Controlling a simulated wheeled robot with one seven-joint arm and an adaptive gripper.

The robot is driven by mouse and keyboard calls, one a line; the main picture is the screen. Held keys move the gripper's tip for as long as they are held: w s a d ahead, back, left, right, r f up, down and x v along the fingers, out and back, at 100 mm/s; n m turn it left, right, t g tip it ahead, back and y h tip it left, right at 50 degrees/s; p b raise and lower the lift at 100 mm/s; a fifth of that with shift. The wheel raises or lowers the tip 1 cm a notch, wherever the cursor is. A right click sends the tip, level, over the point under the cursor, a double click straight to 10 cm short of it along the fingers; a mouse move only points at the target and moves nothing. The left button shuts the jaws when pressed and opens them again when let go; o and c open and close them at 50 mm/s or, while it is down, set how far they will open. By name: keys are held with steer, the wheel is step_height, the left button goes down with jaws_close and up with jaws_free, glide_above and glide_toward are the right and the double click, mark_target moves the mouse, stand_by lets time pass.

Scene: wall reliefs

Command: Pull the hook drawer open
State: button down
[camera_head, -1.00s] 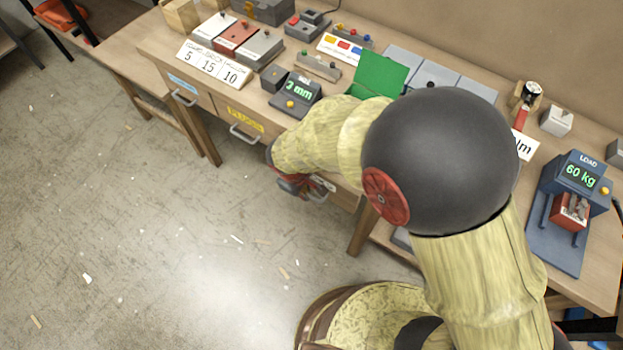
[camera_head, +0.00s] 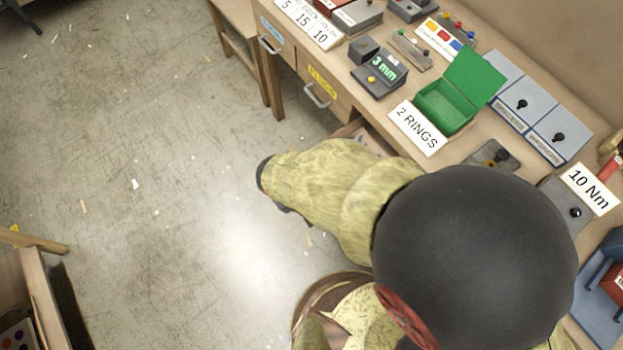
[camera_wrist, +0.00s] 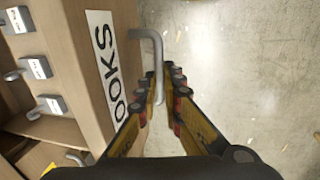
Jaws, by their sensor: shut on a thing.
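The hook drawer's front (camera_wrist: 88,50) shows in the wrist view with a white label (camera_wrist: 108,65) reading "OOKS", its start cut off. The drawer is pulled out, and several grey blocks with hooks (camera_wrist: 38,68) lie in its compartments. A grey bent bar handle (camera_wrist: 153,38) stands out from the front. My gripper (camera_wrist: 163,82) is shut on this handle, its fingers on either side of the bar.
The bench holds a green open box (camera_head: 450,100), a "2 RINGS" sign (camera_head: 417,127) and a "3 mm" display (camera_head: 380,75). A yellow-labelled drawer (camera_head: 325,85) beside it is closed.

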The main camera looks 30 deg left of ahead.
steer(key=shift+s, duration=0.1)
steer(key=c, duration=2)
jaws_free()
steer(key=shift+o, duration=0.4)
step_height(320, 180, up, 12)
steer(key=s+a, duration=0.1)
steer(key=s, duration=0.1)
steer(key=shift+f, duration=0.15)
